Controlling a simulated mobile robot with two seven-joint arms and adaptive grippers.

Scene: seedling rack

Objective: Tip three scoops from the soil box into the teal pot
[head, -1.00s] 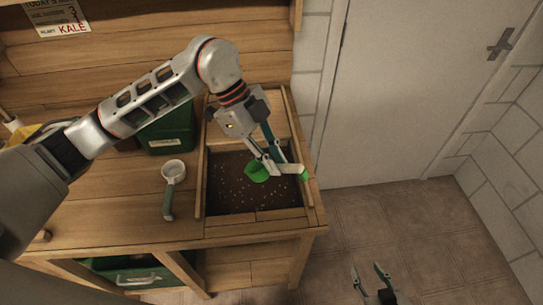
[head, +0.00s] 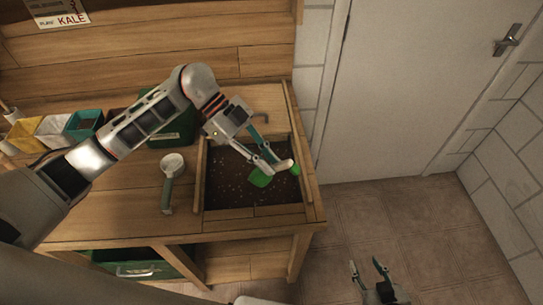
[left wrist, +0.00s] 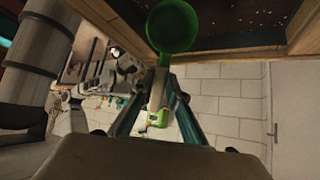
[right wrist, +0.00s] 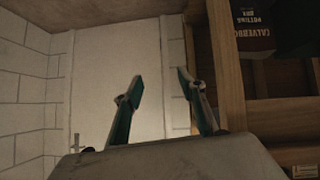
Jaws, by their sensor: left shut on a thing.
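My left gripper (head: 272,165) is shut on the pale handle of a green scoop (head: 260,178), above the soil (head: 228,185) in the wooden soil box (head: 255,212). The scoop's round green bowl also shows in the left wrist view (left wrist: 173,27), near the box edge; whether it holds soil I cannot tell. The teal pot (head: 72,127) stands at the left of the bench, beside a white and a yellow pot, partly behind my left arm. My right gripper (head: 367,268) is open and empty over the floor, low right; its parted fingers show in the right wrist view (right wrist: 160,78).
A second, white scoop (head: 172,164) with a grey-green handle lies on the bench left of the soil box. A green container (head: 178,132) stands behind my left arm. A green crate (head: 137,268) sits under the bench. A door (head: 400,90) is at the right, with clear floor before it.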

